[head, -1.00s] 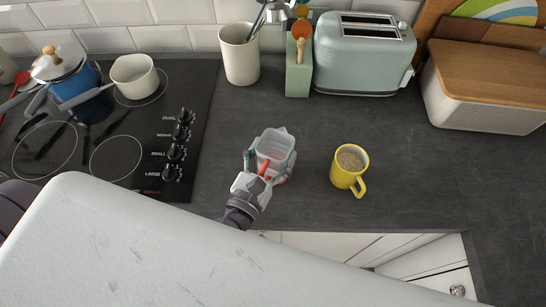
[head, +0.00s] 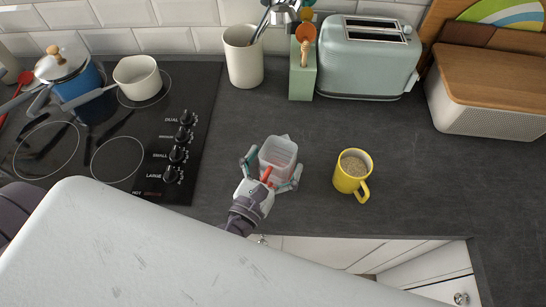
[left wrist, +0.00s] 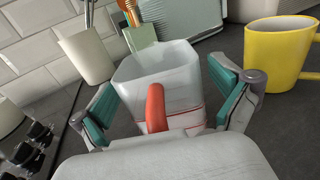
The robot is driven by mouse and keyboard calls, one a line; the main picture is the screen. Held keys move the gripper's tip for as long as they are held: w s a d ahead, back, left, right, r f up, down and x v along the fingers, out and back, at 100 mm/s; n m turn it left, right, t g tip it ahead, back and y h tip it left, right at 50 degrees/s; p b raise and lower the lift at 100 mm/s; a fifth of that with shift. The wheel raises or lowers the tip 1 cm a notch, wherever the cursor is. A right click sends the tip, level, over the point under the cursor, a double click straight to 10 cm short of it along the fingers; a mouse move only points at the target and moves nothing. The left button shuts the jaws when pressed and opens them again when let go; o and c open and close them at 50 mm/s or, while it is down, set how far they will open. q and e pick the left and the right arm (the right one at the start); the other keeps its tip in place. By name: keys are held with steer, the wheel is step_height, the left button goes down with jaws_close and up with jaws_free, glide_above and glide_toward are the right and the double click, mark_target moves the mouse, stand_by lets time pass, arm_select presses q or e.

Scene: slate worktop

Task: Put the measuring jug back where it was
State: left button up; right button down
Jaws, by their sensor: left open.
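The measuring jug (head: 278,156) is a translucent white square jug with a red handle. It stands upright on the slate worktop, between the hob and the yellow mug. In the left wrist view the jug (left wrist: 160,85) is in the middle, its red handle towards me and red marks low on its side. My left gripper (head: 270,174) is open, with one finger on each side of the jug. In the left wrist view gaps show between the fingers (left wrist: 163,112) and the jug's walls. My right gripper is not in view.
A yellow mug (head: 352,174) with a drink stands right of the jug. A black hob (head: 140,133) with pans is at left. A cream utensil pot (head: 243,60), a green holder (head: 302,80) and a toaster (head: 368,65) stand behind. The worktop right of the mug is clear.

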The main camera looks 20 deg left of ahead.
arm_select(q)
steer(key=shift+s+r, duration=0.1)
steer(key=shift+r, duration=0.05)
steer(key=s+b, duration=0.2)
steer(key=s, duration=0.1)
steer(key=s+a+b, duration=0.1)
steer(key=s, duration=0.3)
steer(key=s+b, duration=0.2)
steer(key=s, duration=0.1)
steer(key=shift+s+a+f+b, duration=0.15)
steer(key=shift+s+f+b, duration=0.05)
steer(key=shift+s+b, duration=0.15)
steer(key=shift+s+r, duration=0.25)
steer(key=shift+s, duration=0.3)
